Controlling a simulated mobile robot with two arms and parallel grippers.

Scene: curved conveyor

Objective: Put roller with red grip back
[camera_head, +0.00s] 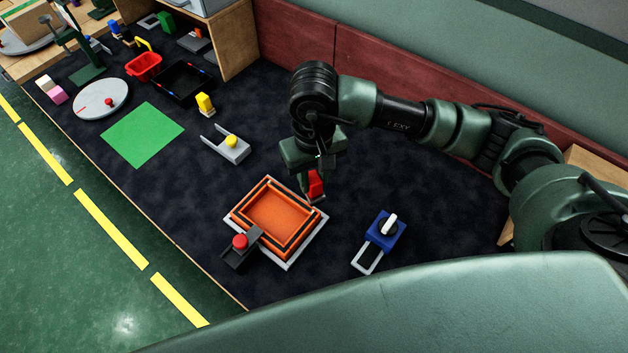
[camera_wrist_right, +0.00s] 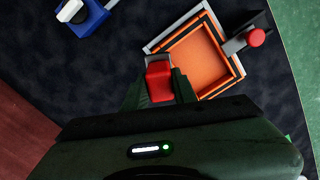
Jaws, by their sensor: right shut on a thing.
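My right gripper (camera_head: 312,178) is shut on the red grip of a roller (camera_head: 317,185), just behind the back right corner of a square orange tray (camera_head: 238,214) with a pale base. The wrist view shows the red grip (camera_wrist_right: 160,88) between the two fingers (camera_wrist_right: 159,90). A greyish end of the roller shows past the grip, close to the tray's corner (camera_wrist_right: 151,47). I cannot tell whether the roller touches the tray or the dark mat. My left gripper is not in view.
A black piece with a red knob (camera_head: 240,243) sits at the tray's front left edge. A blue block with a white handle (camera_head: 385,231) is to the right. A grey fork with a yellow knob (camera_head: 231,143) and a green square (camera_head: 142,134) lie left. Dark mat between is clear.

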